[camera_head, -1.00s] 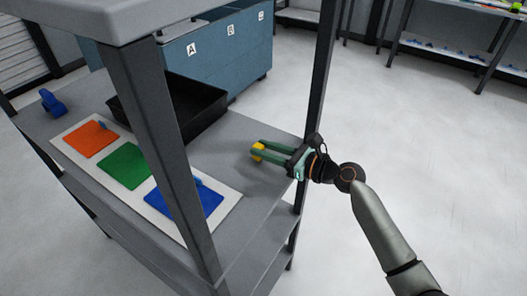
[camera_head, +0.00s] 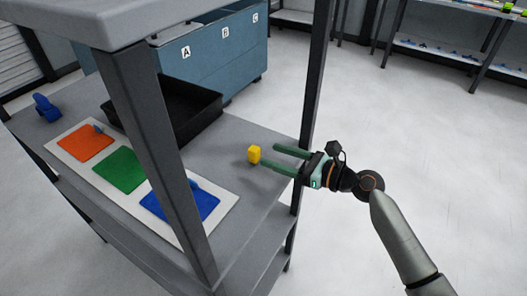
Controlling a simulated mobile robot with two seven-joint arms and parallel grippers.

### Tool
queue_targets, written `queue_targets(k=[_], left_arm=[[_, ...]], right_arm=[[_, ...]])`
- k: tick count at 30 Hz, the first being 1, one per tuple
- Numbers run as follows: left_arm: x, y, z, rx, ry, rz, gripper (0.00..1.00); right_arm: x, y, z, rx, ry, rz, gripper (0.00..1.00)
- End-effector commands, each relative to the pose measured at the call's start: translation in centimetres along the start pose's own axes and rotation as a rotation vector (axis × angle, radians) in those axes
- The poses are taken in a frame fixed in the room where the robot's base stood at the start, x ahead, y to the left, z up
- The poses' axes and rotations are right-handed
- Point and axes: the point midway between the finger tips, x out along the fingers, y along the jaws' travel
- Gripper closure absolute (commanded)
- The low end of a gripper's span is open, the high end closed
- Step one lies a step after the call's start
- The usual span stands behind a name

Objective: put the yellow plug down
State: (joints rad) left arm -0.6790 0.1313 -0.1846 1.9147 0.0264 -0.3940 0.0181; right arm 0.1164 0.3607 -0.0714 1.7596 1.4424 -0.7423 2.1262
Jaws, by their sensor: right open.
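The yellow plug (camera_head: 254,155) stands on the grey shelf top, right of the white board and clear of it. My right gripper (camera_head: 270,158) reaches in from the right with its green fingers apart. It is open and empty, with its fingertips just to the right of the plug. My left gripper is not in view.
A white board (camera_head: 222,209) with orange (camera_head: 84,143), green (camera_head: 121,169) and blue (camera_head: 193,205) squares lies on the shelf. A black tray (camera_head: 205,98) stands behind. A shelf post (camera_head: 168,150) crosses in front of the board; another post (camera_head: 315,90) stands near my right gripper. A blue object (camera_head: 45,107) sits far left.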

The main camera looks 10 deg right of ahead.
Motion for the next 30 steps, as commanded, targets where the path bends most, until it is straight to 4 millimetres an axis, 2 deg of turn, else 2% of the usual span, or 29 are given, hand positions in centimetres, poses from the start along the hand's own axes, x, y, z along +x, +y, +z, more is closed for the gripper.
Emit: queue_targets(k=[3, 9, 13, 16, 20, 24, 30], left_arm=[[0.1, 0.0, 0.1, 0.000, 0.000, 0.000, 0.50], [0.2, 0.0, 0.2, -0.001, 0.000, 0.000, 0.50], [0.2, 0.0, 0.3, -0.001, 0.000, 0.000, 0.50], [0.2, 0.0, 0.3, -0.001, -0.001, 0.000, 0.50], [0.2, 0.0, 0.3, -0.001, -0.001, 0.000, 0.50], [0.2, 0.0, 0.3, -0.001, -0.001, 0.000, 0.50], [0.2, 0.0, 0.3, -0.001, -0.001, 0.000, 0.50]], right_arm=[[-2.8, 0.1, -0.2, -0.001, 0.004, 0.000, 0.39], [-6.0, 0.0, -0.1, 0.000, 0.002, 0.001, 0.39], [-6.9, 0.1, -0.2, -0.009, 0.005, 0.000, 0.39], [-7.1, 0.3, -1.6, -0.074, 0.035, -0.015, 0.39], [-7.1, 1.2, -6.0, -0.308, 0.142, -0.047, 0.39], [-7.7, 2.9, -12.1, -0.688, 0.310, -0.043, 0.39], [-9.6, 6.3, -19.3, -1.271, 0.532, 0.082, 0.39]])
